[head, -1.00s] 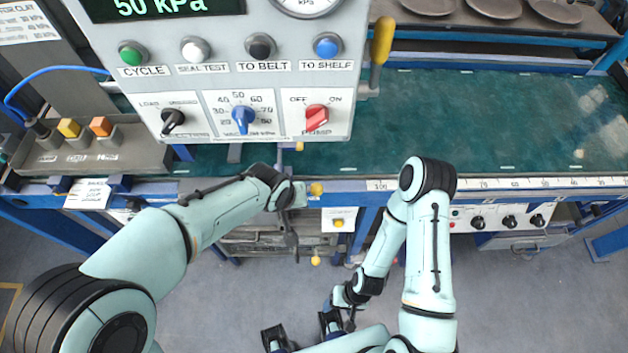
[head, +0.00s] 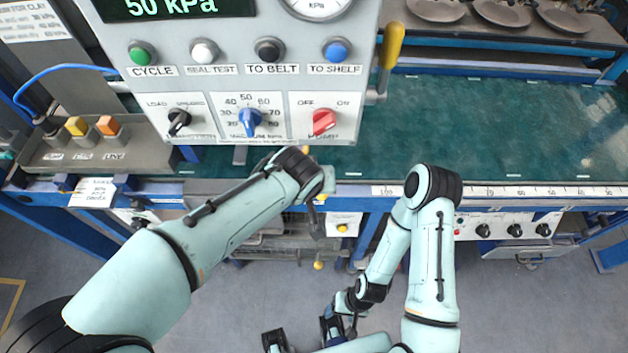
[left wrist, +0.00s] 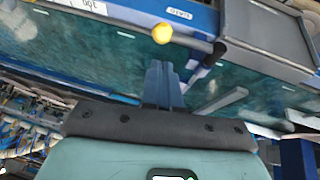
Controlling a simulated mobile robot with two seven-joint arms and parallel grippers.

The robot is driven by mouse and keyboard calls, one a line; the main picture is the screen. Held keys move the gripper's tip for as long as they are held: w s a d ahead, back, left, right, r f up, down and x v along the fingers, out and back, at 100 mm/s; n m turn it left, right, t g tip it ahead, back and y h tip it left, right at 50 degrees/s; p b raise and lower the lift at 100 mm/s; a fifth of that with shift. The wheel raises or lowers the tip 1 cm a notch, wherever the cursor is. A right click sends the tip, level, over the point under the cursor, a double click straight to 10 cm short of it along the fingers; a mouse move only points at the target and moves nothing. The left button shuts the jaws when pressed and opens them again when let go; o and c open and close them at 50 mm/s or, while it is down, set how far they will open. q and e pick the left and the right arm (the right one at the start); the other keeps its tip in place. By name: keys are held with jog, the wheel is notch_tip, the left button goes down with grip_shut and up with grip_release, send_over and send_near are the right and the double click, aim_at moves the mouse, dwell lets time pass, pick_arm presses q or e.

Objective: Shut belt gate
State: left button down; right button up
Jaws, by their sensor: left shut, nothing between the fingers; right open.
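The green belt (head: 480,135) runs across the back in the head view. I cannot clearly make out the belt gate. In the left wrist view a yellow ball knob (left wrist: 163,33) sits on a dark rod at the belt's edge, and a pale grey bar (left wrist: 222,101) lies across the green surface. My left gripper (left wrist: 165,68) is shut and empty, its blue fingertips just below the knob and rod in the picture, apparently not touching them. In the head view my left wrist hides that gripper. My right gripper (head: 302,338) is open and empty, low in the head view.
The control panel (head: 235,85) with buttons and dials stands above my left forearm. A lever with a yellow handle (head: 392,45) rises at its right side. A blue rail with a white scale (head: 520,190) runs along the belt's front. The belt right of the panel is clear.

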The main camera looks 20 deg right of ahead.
pick_arm(q)
jog(key=x, duration=0.6)
jog(key=shift+w+f, duration=0.15)
jog(key=shift+f, duration=0.05)
pick_arm(e)
jog(key=shift+r, duration=0.1)
pick_arm(q)
jog(key=shift+d, duration=0.1)
